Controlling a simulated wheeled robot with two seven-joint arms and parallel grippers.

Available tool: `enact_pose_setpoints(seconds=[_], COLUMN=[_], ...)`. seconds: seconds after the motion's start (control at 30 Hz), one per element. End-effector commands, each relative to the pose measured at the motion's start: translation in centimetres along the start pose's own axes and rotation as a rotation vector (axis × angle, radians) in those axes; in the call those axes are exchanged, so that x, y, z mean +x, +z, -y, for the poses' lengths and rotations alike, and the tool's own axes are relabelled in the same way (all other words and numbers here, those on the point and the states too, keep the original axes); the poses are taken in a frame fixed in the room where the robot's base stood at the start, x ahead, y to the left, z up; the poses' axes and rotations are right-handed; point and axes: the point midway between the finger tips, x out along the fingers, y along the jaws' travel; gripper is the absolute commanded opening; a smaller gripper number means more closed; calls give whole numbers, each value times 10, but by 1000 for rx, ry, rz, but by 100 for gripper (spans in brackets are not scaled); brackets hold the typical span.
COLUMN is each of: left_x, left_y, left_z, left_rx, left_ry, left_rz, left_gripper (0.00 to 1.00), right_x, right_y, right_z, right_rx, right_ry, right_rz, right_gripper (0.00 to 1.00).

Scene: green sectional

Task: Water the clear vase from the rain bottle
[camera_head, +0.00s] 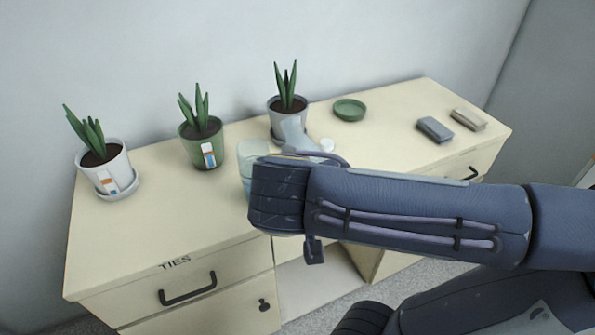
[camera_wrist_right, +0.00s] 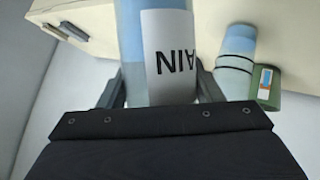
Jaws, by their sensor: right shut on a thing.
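The rain bottle (camera_wrist_right: 133,45) stands large in the right wrist view, pale blue, with a white label whose letters read upside down. My right gripper (camera_wrist_right: 160,88) is shut on it, one finger on each side. In the head view my forearm and wrist hide the fingers; a pale grey shape (camera_head: 297,135) just behind the wrist may be the bottle. The clear vase (camera_head: 252,150) stands on the cabinet top, partly hidden by my wrist. It also shows beside the bottle in the right wrist view (camera_wrist_right: 236,62), with bluish contents. My left gripper is not in view.
On the cabinet top (camera_head: 390,125) are a plant in a white pot (camera_head: 112,165), one in a green pot (camera_head: 200,150) and one in a grey pot (camera_head: 287,105). A green saucer (camera_head: 349,110) and two small blocks (camera_head: 435,130) lie to the right. The front left is clear.

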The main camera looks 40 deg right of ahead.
Motion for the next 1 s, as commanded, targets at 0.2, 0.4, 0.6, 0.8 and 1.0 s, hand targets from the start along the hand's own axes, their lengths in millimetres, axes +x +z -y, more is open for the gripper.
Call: enact_pose_setpoints(seconds=[0.2, 0.4, 0.6, 0.8, 1.0], left_x=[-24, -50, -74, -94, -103], left_y=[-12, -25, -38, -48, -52], left_z=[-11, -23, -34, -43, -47], left_rx=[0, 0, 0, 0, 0], left_ry=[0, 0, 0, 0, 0], left_rz=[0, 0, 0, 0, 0], left_gripper=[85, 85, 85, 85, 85], right_x=[-2, 3, 9, 16, 21], right_y=[-11, -20, -29, -36, -39], right_z=[2, 11, 20, 28, 33], right_rx=[-70, -177, -285, -382, -437], right_ry=[33, 76, 121, 161, 185], right_rz=[78, 192, 310, 415, 476], right_gripper=[32, 32, 32, 32, 32])
